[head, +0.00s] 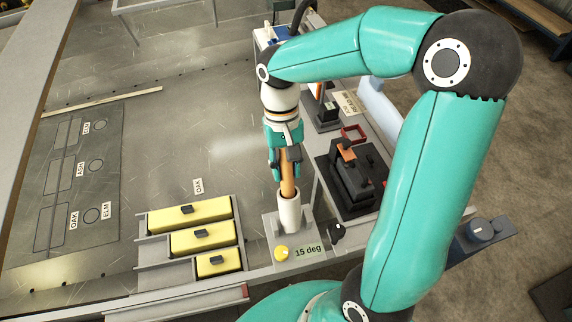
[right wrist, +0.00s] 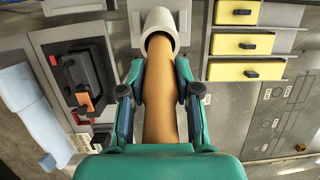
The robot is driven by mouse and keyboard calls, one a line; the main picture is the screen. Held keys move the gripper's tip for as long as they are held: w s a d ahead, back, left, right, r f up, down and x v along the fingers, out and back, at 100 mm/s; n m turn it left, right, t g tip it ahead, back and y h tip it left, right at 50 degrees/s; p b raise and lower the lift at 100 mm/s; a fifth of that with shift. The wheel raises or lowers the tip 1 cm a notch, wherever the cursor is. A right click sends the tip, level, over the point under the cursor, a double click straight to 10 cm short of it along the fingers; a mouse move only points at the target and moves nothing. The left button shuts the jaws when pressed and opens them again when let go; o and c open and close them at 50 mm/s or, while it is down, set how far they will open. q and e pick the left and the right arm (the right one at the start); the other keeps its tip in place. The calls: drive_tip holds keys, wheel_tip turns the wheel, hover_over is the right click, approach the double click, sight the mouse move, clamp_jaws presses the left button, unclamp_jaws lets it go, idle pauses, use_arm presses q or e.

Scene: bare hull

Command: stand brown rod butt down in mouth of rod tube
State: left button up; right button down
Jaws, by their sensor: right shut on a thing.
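The brown rod (head: 287,172) is upright in the head view, between the fingers of my right gripper (head: 287,158). Its lower end is at the mouth of the white rod tube (head: 290,212), and the tube's rim hides the very end. In the right wrist view the rod (right wrist: 160,85) runs from my right gripper (right wrist: 158,95) to the open mouth of the tube (right wrist: 159,24). Its end appears to lie inside the rim; how deep I cannot tell. My right gripper is shut on the rod above the tube. My left gripper is not in view.
A yellow knob (head: 281,253) and a "15 deg" label (head: 308,251) sit by the tube's base. Yellow drawers with dark handles (head: 203,238) stand to the left. A black device on a dark tray (head: 352,178) stands to the right. The grey surface at left is mostly clear.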

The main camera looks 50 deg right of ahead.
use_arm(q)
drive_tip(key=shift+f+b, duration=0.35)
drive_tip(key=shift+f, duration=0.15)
use_arm(e)
drive_tip(key=shift+f, duration=0.55)
drive_tip(key=c, duration=0.7)
unclamp_jaws()
drive_tip(key=shift+c, duration=0.2)
drive_tip(key=shift+v, duration=3.95)
